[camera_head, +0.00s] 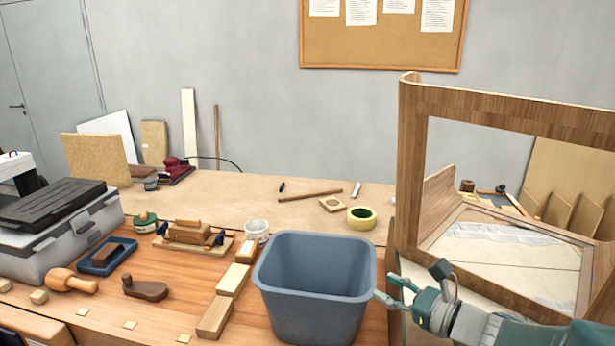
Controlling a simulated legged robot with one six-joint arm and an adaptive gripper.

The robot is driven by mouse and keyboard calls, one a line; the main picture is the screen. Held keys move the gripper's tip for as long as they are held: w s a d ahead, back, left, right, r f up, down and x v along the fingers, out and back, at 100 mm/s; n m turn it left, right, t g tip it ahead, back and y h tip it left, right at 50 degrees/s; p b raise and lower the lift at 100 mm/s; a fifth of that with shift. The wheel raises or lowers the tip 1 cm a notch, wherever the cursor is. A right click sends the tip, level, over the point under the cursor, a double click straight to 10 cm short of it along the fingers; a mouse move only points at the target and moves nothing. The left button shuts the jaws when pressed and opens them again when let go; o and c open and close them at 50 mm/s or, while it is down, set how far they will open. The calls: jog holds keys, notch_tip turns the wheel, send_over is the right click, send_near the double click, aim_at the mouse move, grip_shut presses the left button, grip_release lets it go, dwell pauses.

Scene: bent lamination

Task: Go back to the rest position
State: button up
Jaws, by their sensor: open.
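My gripper (391,294) is at the lower right, with green fingers spread open and pointing left. Nothing shows between the fingers. The fingertips are close to the right wall of a blue-grey bin (315,290); I cannot tell whether they touch it. The bin stands on the wooden workbench (165,318) and looks empty in the part I can see. My arm comes in from the right edge, in front of a large bent wooden frame (412,150) that stands upright on the right.
Wood blocks (214,317) lie just left of the bin. A grey toolbox (75,235), a mallet (65,280) and a wooden plane (190,233) are farther left. A yellow-green tape roll (361,217) and a white cup (257,231) sit behind the bin.

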jog(key=s+a+f+n+g+h, duration=0.3)
jog(key=s+a+n+g, duration=0.45)
jog(key=s+n, duration=0.5)
jog(key=s+d+n+h, duration=0.5)
jog(key=d+n+h, duration=0.3)
jog(key=n, duration=0.4)
jog(key=shift+s+r+n+t, duration=0.2)
jog(key=shift+r+n+t, duration=0.15)
jog(key=shift+r+t, duration=0.1)
